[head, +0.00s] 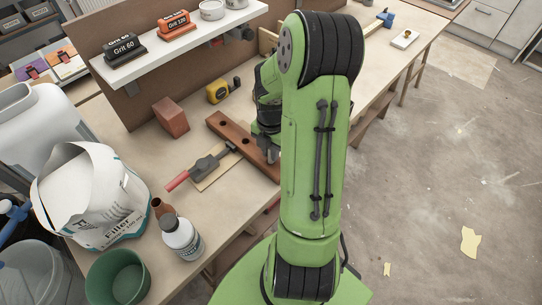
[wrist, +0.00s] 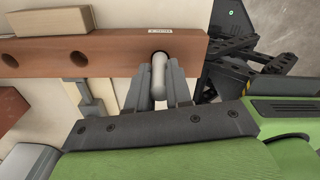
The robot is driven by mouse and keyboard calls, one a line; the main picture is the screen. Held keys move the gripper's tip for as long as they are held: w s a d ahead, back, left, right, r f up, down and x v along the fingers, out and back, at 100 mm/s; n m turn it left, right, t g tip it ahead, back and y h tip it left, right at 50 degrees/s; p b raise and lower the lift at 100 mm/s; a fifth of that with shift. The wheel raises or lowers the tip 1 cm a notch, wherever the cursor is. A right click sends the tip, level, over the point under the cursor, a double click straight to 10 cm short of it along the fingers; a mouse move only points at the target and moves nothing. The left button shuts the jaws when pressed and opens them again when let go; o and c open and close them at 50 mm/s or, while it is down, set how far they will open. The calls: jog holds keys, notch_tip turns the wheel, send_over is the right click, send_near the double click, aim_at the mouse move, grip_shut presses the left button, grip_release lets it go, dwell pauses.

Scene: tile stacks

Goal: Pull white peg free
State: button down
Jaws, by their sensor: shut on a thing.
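The white peg (wrist: 159,78) shows in the wrist view as a pale, round-ended rod at a hole near the right end of a reddish-brown wooden bar (wrist: 110,47). The bar also lies on the bench in the head view (head: 237,134), with dark open holes along it. My gripper (wrist: 159,92) is shut on the peg, with one grey finger on each side of it. Whether the peg's far end is still inside the hole cannot be told. In the head view my arm hides most of the gripper and the peg.
A grey tool with a red handle (head: 205,166) lies left of the bar. A red-brown block (head: 171,117) and a yellow tape measure (head: 222,90) are behind it. A white shelf (head: 190,36) overhangs the back. A filler bag (head: 90,205) and bottle (head: 182,239) stand front left.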

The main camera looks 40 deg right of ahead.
jog(key=shift+r+p, duration=0.45)
jog(key=shift+r, duration=0.1)
jog(key=shift+r+p, duration=2.5)
jog(key=shift+r, duration=0.5)
jog(key=shift+f, duration=0.1)
